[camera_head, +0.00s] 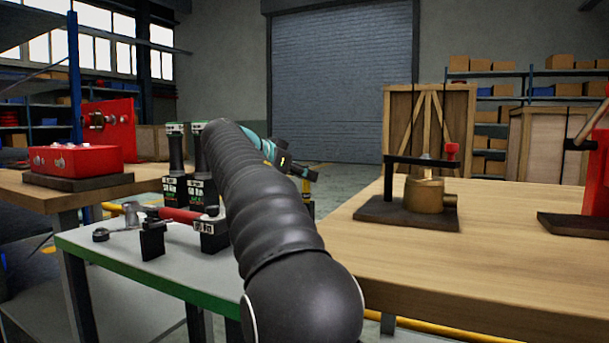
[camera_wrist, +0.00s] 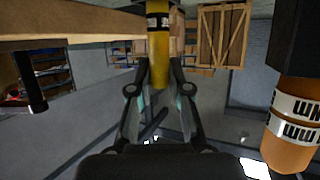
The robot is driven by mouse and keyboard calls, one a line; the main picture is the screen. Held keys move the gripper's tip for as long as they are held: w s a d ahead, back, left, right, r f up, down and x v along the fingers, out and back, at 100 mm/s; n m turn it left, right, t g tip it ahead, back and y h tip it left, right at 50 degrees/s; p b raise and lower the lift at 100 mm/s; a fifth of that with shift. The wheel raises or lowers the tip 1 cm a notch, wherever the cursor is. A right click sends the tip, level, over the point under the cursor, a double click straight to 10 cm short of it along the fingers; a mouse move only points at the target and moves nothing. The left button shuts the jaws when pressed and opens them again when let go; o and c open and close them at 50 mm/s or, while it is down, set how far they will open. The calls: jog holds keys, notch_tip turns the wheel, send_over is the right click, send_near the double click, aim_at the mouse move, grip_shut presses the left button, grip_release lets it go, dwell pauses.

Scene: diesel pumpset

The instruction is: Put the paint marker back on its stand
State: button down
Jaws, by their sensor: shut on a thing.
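In the head view, my gripper (camera_head: 288,160) is beyond my dark arm, above the far side of the green-edged workbench (camera_head: 120,262). A small yellow bit shows beside it there, but I cannot tell whether it is the marker. I cannot make out which holder is the marker's stand; my arm hides part of the bench.
Dark bottles (camera_head: 175,150) stand in labelled black holders left of my arm. A red-handled tool (camera_head: 182,214) lies across black blocks. A wooden table (camera_head: 490,225) at right bears a brass part (camera_head: 424,195). An orange cylinder (camera_wrist: 288,152) is close at right in the wrist view.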

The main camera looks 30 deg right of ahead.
jog(key=c, duration=1)
grip_release()
jog(key=shift+c, duration=0.2)
jog(key=shift+a, duration=0.1)
jog(key=v, duration=1.1)
jog(key=shift+a+r, duration=0.25)
jog(key=shift+a, duration=0.1)
jog(key=shift+s, duration=0.1)
